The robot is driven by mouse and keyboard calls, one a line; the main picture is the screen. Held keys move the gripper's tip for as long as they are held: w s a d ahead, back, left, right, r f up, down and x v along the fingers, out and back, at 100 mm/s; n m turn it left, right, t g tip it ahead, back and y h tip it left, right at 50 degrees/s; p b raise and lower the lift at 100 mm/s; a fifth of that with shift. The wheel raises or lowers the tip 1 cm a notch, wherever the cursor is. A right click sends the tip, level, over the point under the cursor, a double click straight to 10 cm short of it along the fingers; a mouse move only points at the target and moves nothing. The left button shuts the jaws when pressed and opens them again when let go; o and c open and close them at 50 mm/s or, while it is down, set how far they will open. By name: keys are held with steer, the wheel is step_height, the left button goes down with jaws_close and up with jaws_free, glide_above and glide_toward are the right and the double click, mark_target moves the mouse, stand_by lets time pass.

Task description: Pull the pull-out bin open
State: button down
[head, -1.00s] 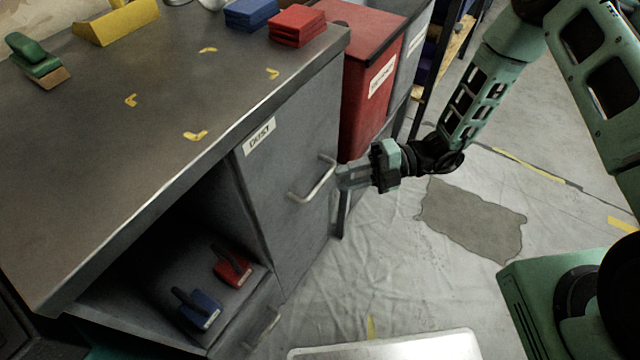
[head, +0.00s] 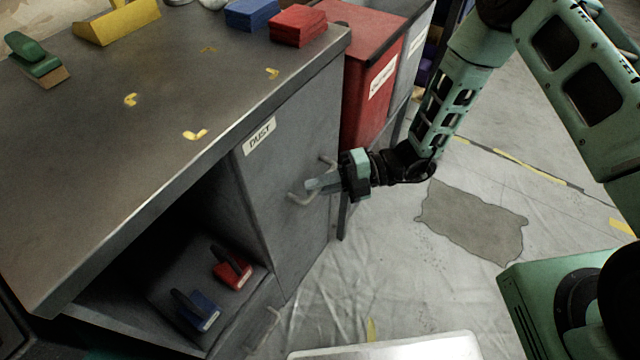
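The pull-out bin (head: 290,220) is a grey front panel at the right end of the workbench, with a white label reading "DUST" (head: 260,136). Its front looks flush with the bench. A pale bar handle (head: 298,198) sits on the panel. My gripper (head: 318,186) reaches in from the right, and its fingers overlap the handle's middle in the picture. The fingers hide part of the bar. I cannot tell whether they are closed on it or only around or in front of it.
The workbench top (head: 130,150) carries red sanding blocks (head: 298,27) and blue ones (head: 251,13). An open shelf holds a red tool (head: 232,268) and a blue tool (head: 196,310). A red bin (head: 368,80) stands beyond. The sheeted floor (head: 385,275) before the panel is clear.

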steer(key=s+d+p, duration=0.3)
steer(key=s+d, duration=0.8)
steer(key=d, duration=0.3)
steer(key=s+d+p, duration=0.3)
steer(key=s+d, duration=0.8)
steer(key=d, duration=0.4)
steer(key=shift+s+d+p, duration=0.15)
steer(key=shift+s+p, duration=0.15)
steer(key=shift+s, duration=0.1)
steer(key=c, duration=1.5)
jaws_free()
steer(key=shift+o, duration=0.2)
steer(key=shift+d, duration=0.1)
steer(key=w+d+r+b, duration=0.1)
steer(key=w+d+r, duration=0.1)
steer(key=d, duration=1.5)
steer(key=shift+w+r, duration=0.15)
steer(key=shift+r, duration=0.05)
